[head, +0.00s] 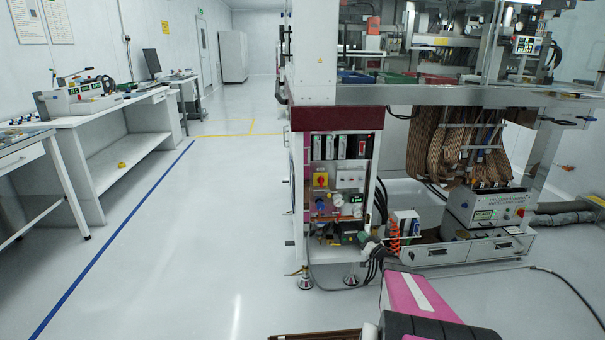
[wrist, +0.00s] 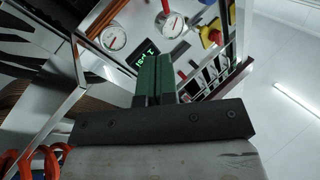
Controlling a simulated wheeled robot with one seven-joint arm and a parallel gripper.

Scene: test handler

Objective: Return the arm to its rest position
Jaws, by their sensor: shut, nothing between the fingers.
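My gripper (wrist: 156,62) shows in the wrist view, with its two dark green fingers together and nothing between them. The fingers point at the open, framed front of a machine cabinet, close to two round gauges and a small green-lit display (wrist: 147,53). I cannot tell whether the fingertips touch anything. In the head view, my pink and black arm (head: 420,300) reaches from the bottom edge toward the cabinet (head: 340,150). The gripper is hard to make out there against the cabinet's lower part.
A gauge (wrist: 112,37) and a red-yellow knob (wrist: 211,35) lie near the fingers. Orange coiled hose (wrist: 52,160) is at lower left. White benches (head: 110,110) line the left; the floor between is clear.

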